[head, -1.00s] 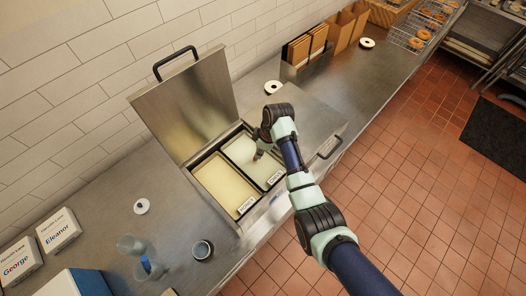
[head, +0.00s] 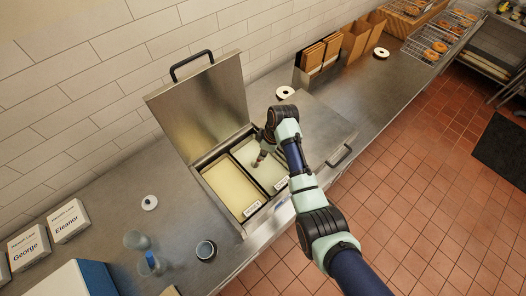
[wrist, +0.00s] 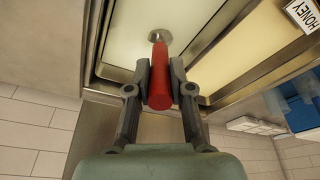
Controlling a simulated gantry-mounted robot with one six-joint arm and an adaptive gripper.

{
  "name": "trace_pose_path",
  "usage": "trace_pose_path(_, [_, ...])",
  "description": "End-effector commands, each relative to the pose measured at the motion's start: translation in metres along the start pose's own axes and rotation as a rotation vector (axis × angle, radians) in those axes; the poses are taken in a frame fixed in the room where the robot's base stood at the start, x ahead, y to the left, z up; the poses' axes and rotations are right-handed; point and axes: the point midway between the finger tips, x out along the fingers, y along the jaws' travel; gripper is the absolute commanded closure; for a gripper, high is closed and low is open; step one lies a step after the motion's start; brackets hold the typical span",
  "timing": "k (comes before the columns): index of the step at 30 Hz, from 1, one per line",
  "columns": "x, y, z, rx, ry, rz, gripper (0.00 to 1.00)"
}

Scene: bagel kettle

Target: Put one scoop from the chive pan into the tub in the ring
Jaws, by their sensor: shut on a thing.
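My gripper (wrist: 160,85) is shut on the red handle of a scoop (wrist: 160,90). The scoop's metal head (wrist: 159,35) is at the pale surface of the whitish pan (wrist: 118,40); how deep it sits I cannot tell. In the head view my gripper (head: 262,155) is over this right-hand pan (head: 243,152); its label (head: 281,184) is too small to read. The yellower pan (head: 228,182) beside it carries a HONEY label (wrist: 303,13) in the wrist view. A small dark round tub (head: 206,250) stands on the counter; I cannot make out a ring around it.
The well's raised lid (head: 200,105) stands behind the pans. White round pieces with dark centres lie on the counter, one at left (head: 149,202), one behind my arm (head: 286,92). Clear cups (head: 135,240) and name boxes (head: 68,220) stand at left. Paper bags (head: 355,38) are at the back.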

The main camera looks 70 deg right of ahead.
Motion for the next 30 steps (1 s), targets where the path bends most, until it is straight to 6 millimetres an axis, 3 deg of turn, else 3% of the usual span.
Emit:
trace_pose_path(1, [-0.014,0.0,-0.002,0.0,0.0,0.001,1.0])
trace_pose_path(3, [-0.022,0.0,-0.003,0.0,0.0,0.001,1.0])
trace_pose_path(30, [-0.116,0.0,-0.007,0.001,0.0,0.0,1.0])
